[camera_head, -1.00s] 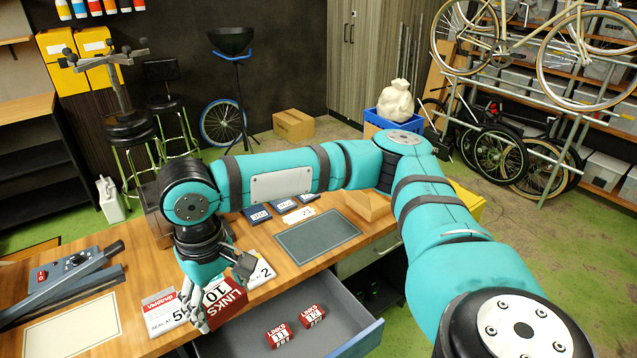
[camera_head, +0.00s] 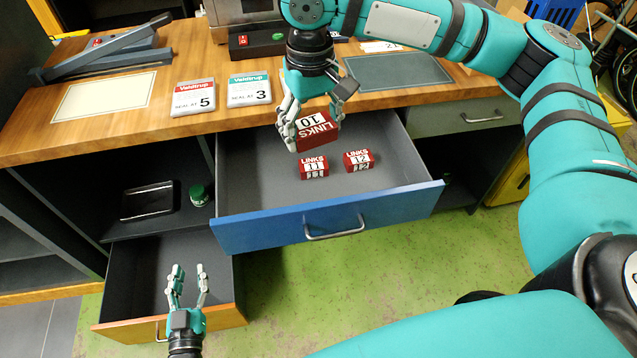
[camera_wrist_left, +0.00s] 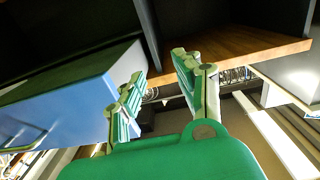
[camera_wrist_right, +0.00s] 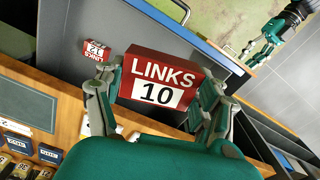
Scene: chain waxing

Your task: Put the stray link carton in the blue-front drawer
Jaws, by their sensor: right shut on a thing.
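A red carton (camera_head: 317,131) labelled LINKS 10 is held by my right gripper (camera_head: 308,118), above the open blue-front drawer (camera_head: 232,232). The carton fills the middle of the right wrist view (camera_wrist_right: 160,82), between both fingers. Two smaller red cartons, LINKS 11 (camera_head: 314,167) and LINKS 12 (camera_head: 358,160), stand on the grey drawer floor. LINKS 12 also shows in the right wrist view (camera_wrist_right: 96,50). My left gripper (camera_head: 188,280) is open and empty, low in front of the bench by the lower orange-front drawer (camera_head: 122,331).
A black tray (camera_head: 148,201) and a green-lidded jar (camera_head: 199,195) sit on a shelf left of the blue drawer.

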